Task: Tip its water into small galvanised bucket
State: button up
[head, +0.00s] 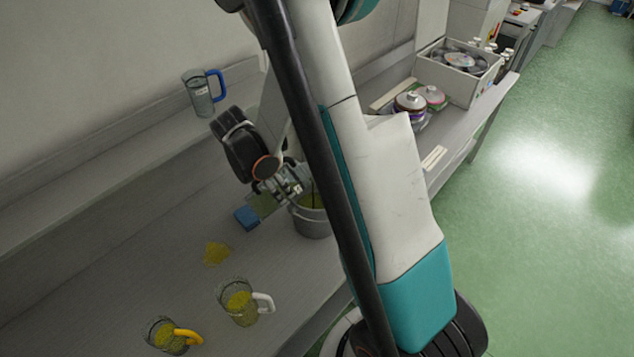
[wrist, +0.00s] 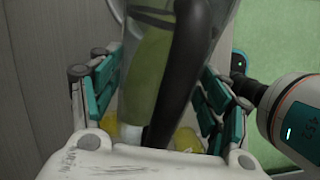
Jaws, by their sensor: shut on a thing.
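My gripper (head: 280,187) is shut on a clear jug with a black handle, which shows between the fingers in the wrist view (wrist: 149,72). Greenish-yellow shows through its wall; I cannot tell whether this is its water or what lies behind it. In the head view the jug is mostly hidden by the gripper, and its tilt cannot be made out. The small galvanised bucket (head: 313,226) stands on the bench just right of and below the gripper, partly covered by my arm. Something yellow-green shows in its mouth.
On the bench (head: 130,262) stand a white-handled jug (head: 239,304) and a yellow-handled jug (head: 166,337). A yellow patch (head: 216,253) and a blue block (head: 246,217) lie near the gripper. A blue-handled jug (head: 199,94) stands on the ledge.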

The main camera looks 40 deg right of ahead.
jog(key=shift+s+d+r+y, duration=0.1)
jog(key=shift+d+y, duration=0.9)
jog(key=shift+d, duration=0.15)
dwell(2.1)
jog(key=shift+d+y+b, duration=0.3)
jog(key=shift+y+b, duration=0.1)
jog(key=shift+y, duration=0.1)
dwell(1.4)
jog(key=shift+a+r+h+p, duration=0.1)
jog(key=shift+a+h+p, duration=0.3)
jog(key=shift+a+h, duration=0.9)
jog(key=shift+a, duration=0.2)
jog(key=shift+d, duration=0.1)
jog(key=shift+f, duration=0.25)
